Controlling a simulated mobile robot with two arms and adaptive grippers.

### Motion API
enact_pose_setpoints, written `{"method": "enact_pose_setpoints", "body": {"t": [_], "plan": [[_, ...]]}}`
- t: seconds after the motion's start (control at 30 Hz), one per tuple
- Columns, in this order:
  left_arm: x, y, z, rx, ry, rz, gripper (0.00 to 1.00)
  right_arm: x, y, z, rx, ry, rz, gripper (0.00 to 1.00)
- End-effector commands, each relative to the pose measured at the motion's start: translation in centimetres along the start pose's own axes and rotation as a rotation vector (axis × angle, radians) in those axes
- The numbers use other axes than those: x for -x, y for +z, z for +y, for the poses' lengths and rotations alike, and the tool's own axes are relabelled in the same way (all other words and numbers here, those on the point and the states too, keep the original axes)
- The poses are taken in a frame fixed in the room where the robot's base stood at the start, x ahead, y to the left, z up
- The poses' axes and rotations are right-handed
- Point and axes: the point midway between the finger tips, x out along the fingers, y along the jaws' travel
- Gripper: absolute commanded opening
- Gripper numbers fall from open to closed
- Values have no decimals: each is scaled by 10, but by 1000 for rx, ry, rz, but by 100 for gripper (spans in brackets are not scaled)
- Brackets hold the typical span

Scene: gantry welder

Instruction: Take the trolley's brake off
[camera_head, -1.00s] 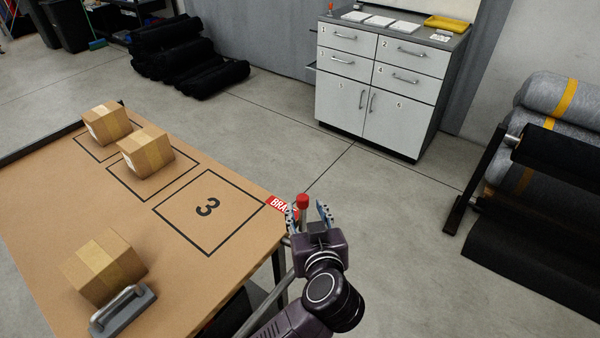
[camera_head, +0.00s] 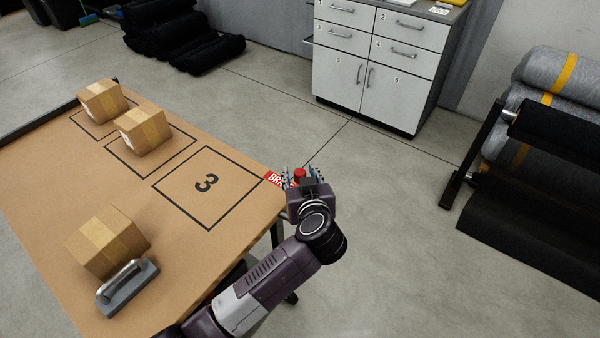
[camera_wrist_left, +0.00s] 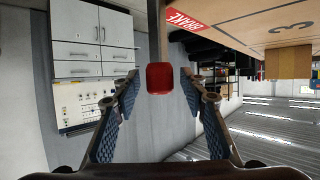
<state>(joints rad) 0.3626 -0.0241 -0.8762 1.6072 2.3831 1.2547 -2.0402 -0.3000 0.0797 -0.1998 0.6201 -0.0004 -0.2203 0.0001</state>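The trolley (camera_head: 160,230) has a brown top and stands at the left in the head view. A red and white BRAKE label (camera_head: 273,178) is at its right corner. The brake lever has a red knob (camera_head: 299,174), beside that label. In the left wrist view the red knob (camera_wrist_left: 160,78) sits on a grey stem between the two fingers. My left gripper (camera_head: 301,178) is open around the knob, with a gap on each side; it also shows in the left wrist view (camera_wrist_left: 160,100). My right gripper is not in view.
Cardboard boxes (camera_head: 108,243) and a grey handled block (camera_head: 127,287) rest on the trolley top. Square 3 (camera_head: 207,183) is empty. A drawer cabinet (camera_head: 375,70) stands at the back, and a rack of rolls (camera_head: 545,130) at the right. The floor between is clear.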

Motion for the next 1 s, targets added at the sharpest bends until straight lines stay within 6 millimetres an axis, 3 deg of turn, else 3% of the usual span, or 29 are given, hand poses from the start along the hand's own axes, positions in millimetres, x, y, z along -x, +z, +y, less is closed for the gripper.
{"method": "enact_pose_setpoints", "body": {"t": [0.03,0.37,0.67,1.0], "plan": [[0,0,0,0,0,0,36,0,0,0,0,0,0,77],[0,0,0,0,0,0,0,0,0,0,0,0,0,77],[1,0,-1,3,1,3,0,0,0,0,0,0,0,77],[17,15,-22,144,58,157,0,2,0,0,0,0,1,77]]}}
